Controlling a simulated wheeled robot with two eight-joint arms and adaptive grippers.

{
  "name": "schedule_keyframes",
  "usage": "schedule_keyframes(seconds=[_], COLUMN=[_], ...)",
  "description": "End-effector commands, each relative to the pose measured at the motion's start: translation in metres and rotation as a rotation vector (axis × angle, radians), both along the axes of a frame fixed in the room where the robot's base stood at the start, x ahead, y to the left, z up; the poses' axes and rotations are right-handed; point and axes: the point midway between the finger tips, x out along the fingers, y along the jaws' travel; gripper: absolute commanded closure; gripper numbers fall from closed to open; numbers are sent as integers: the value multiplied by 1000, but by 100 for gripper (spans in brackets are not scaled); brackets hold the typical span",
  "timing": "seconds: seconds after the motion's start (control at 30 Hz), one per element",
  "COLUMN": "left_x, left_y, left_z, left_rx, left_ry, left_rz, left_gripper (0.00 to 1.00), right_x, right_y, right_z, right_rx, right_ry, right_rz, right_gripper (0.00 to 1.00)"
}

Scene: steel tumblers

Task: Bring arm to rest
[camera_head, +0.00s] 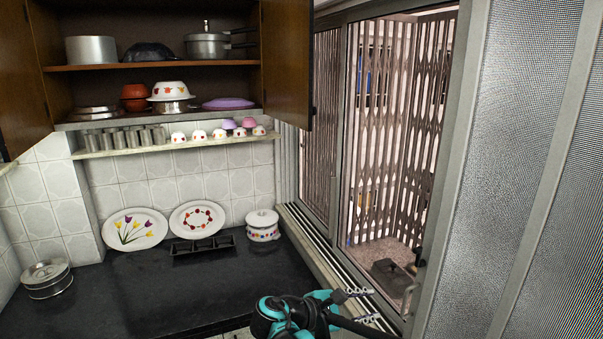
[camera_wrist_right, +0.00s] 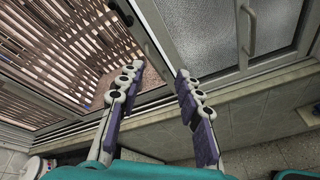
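My right gripper (camera_head: 372,304) is at the bottom of the head view, at the right end of the dark counter, close to the window sill. Its fingers point right, toward the window. In the right wrist view the same gripper (camera_wrist_right: 156,72) has its two fingers spread apart with nothing between them. Several steel tumblers (camera_head: 130,138) stand in a group on the left part of the narrow wall shelf, far from the gripper. My left gripper is not in view.
The black counter (camera_head: 130,290) is largely clear. Two plates (camera_head: 134,240), a lidded white pot (camera_head: 262,232), a dark rack (camera_head: 203,245) and steel containers (camera_head: 47,280) stand along its back and left. The window frame (camera_head: 330,260) is close beside the right gripper. The cabinet doors (camera_head: 287,60) are open.

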Motion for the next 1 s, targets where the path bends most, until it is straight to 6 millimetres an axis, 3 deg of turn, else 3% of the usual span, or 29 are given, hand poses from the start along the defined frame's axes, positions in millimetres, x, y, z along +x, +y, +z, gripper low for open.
schedule_keyframes(seconds=[0.2,0.37,0.5,0.7,0.83,1.0], left_x=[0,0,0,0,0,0], left_y=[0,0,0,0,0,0], left_z=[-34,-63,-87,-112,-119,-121], left_rx=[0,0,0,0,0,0], left_ry=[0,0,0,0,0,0], left_rz=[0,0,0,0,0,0], left_gripper=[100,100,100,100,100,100], right_x=[-47,-103,-151,-195,-206,-209], right_y=[-50,-68,-64,-44,-35,-32], right_z=[-58,-117,-165,-212,-225,-228], right_rx=[353,733,1066,1454,1594,1645], right_ry=[-87,-224,-376,-593,-679,-710], right_rz=[-72,-199,-355,-583,-678,-713], right_gripper=[65,65,65,65,65,65])
